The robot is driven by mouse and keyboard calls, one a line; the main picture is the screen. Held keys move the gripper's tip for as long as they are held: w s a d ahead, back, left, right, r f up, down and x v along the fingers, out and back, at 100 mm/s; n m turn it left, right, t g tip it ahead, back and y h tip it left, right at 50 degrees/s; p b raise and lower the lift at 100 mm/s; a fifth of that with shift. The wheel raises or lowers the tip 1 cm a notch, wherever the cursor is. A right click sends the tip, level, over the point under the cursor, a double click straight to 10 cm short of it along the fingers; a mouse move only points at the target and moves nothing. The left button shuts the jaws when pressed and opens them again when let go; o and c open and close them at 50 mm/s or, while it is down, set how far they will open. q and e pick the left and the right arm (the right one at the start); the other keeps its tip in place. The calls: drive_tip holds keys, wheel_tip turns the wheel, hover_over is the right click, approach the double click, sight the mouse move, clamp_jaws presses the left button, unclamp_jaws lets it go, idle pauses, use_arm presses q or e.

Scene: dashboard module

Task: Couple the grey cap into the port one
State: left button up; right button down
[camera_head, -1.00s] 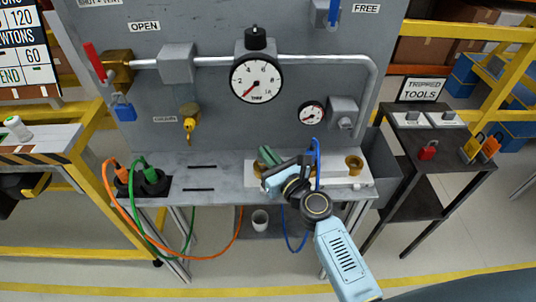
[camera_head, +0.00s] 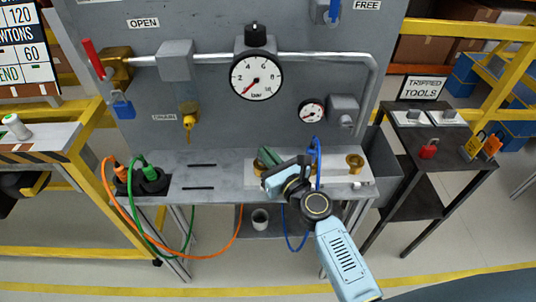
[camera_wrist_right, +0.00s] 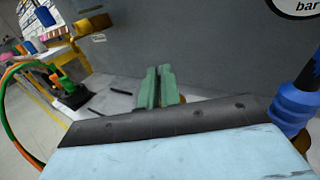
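My right gripper (camera_head: 268,157) is over the left part of the pale port plate (camera_head: 336,182). Its green fingers, also in the right wrist view (camera_wrist_right: 158,88), are close together with only a thin gap and nothing visible between them. A brass port (camera_head: 354,161) stands free at the plate's right end. I cannot tell which port is port one. No grey cap is clearly recognisable; a small pale piece (camera_head: 367,184) lies near the bench's right front edge. My left gripper is out of view.
A blue hose connector (camera_head: 315,152) stands upright just right of my gripper, close to my wrist. Orange (camera_head: 123,173) and green (camera_head: 147,170) plugs sit in black sockets at the left. The grey panel with gauges (camera_head: 256,76) rises behind. The bench middle is mostly clear.

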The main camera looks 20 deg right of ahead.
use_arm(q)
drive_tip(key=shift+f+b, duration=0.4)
use_arm(e)
drive_tip(key=shift+f, duration=0.4)
idle(0.4)
drive_tip(key=c, duration=1.5)
unclamp_jaws()
drive_tip(key=shift+c, duration=0.2)
